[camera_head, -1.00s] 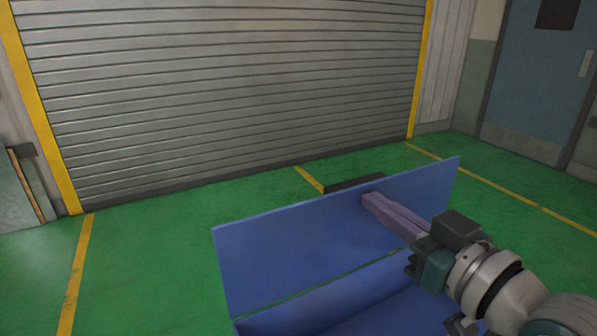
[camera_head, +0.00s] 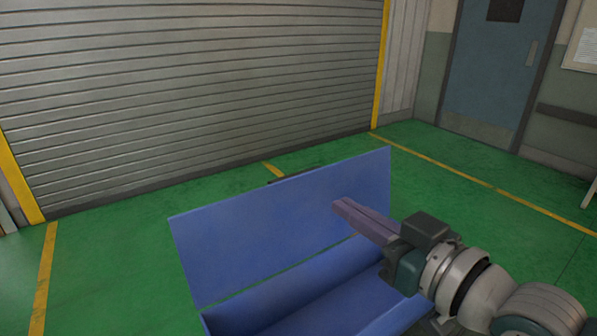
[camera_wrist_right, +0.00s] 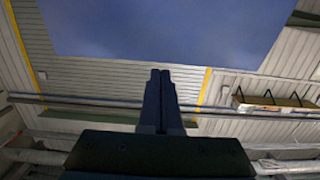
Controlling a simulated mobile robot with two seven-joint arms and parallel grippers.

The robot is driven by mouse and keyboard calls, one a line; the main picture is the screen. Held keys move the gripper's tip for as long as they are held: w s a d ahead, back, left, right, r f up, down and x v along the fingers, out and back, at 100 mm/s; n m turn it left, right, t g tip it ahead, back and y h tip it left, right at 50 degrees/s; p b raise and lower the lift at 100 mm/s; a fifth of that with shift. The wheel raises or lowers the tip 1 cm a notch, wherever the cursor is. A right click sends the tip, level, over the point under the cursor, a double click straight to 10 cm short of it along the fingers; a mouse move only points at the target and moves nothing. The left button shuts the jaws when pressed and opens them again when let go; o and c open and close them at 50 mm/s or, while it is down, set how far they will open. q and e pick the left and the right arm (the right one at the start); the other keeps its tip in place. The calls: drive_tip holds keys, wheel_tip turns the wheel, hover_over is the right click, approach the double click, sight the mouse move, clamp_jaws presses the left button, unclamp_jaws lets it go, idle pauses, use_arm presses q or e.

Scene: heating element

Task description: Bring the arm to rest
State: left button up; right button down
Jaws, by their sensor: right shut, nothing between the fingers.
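My right gripper (camera_head: 341,207) reaches in from the lower right of the head view. Its long fingers are together with nothing between them, and they point up and left. It is in front of the upright panel of a blue box (camera_head: 245,240); whether it touches the panel I cannot tell. In the right wrist view the two dark fingers (camera_wrist_right: 160,74) lie side by side, with a blue surface (camera_wrist_right: 165,28) beyond their tips. My left gripper is not in view.
The box's open part (camera_head: 290,295) lies below the gripper. Green floor (camera_head: 110,270) is free to the left. A roller shutter (camera_head: 190,90) closes the back, with a blue-grey door (camera_head: 490,75) to its right. In the wrist view a shelf (camera_wrist_right: 270,102) shows at right.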

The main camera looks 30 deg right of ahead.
drive_tip(key=s+r, duration=0.1)
drive_tip(key=s, duration=0.5)
drive_tip(key=shift+s+d+r, duration=0.25)
drive_tip(key=shift+s+r, duration=0.1)
drive_tip(key=shift+r, duration=0.05)
